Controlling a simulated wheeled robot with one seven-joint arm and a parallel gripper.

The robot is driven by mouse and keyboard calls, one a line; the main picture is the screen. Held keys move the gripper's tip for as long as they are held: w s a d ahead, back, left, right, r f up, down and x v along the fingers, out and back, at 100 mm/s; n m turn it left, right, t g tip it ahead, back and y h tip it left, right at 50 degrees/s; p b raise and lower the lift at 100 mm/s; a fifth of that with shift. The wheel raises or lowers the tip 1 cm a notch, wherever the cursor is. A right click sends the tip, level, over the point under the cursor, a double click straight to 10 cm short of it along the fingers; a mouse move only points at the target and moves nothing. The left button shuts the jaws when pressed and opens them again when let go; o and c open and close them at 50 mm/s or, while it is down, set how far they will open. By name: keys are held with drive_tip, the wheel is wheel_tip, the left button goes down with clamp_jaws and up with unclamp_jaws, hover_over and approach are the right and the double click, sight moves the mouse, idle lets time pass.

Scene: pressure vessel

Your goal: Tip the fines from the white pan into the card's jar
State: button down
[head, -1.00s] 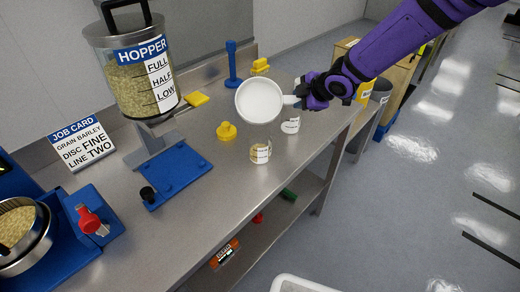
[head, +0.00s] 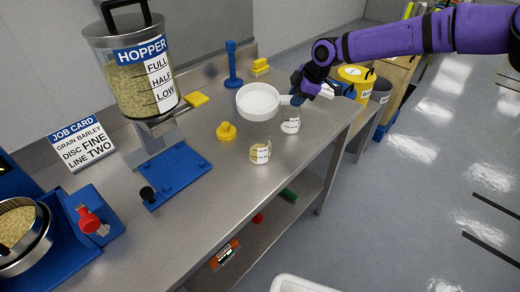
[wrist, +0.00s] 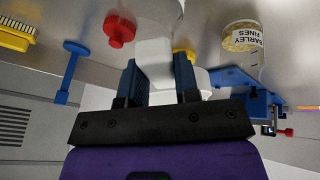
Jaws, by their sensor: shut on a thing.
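The white pan (head: 258,102) is held above the bench, nearly level, its white inside facing up; I see no fines in it. My gripper (head: 297,97) is shut on the pan's handle, which also shows between the fingers in the wrist view (wrist: 157,68). The front jar (head: 260,153) stands upright on the bench, below the pan and apart from it. In the wrist view this jar (wrist: 241,38) reads "BARLEY FINES" and has pale grainy material inside. A second labelled jar (head: 291,125) stands behind it. The job card (head: 82,142) reads grain barley, disc fine, line two.
The hopper (head: 140,75) with grain stands left of the pan above a blue base plate (head: 178,170). A yellow knob-shaped piece (head: 226,131), a blue post (head: 232,65) and a yellow brush (head: 260,67) are on the bench (head: 215,205). Its front is clear.

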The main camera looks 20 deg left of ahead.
drive_tip(key=shift+w+a+f+m+g+h, duration=0.15)
drive_tip(key=shift+w+f+g, duration=0.1)
drive_tip(key=shift+w+g, duration=0.15)
drive_tip(key=shift+w+a+f+m+g+h, duration=0.15)
drive_tip(key=shift+w+f+g+h, duration=0.1)
drive_tip(key=shift+w+g, duration=0.2)
drive_tip(key=shift+w+a+f+g+h, duration=0.15)
drive_tip(key=shift+w+f+g, duration=0.1)
drive_tip(key=shift+w+g, duration=0.15)
drive_tip(key=shift+r, duration=0.15)
drive_tip(key=shift+r, duration=1.35)
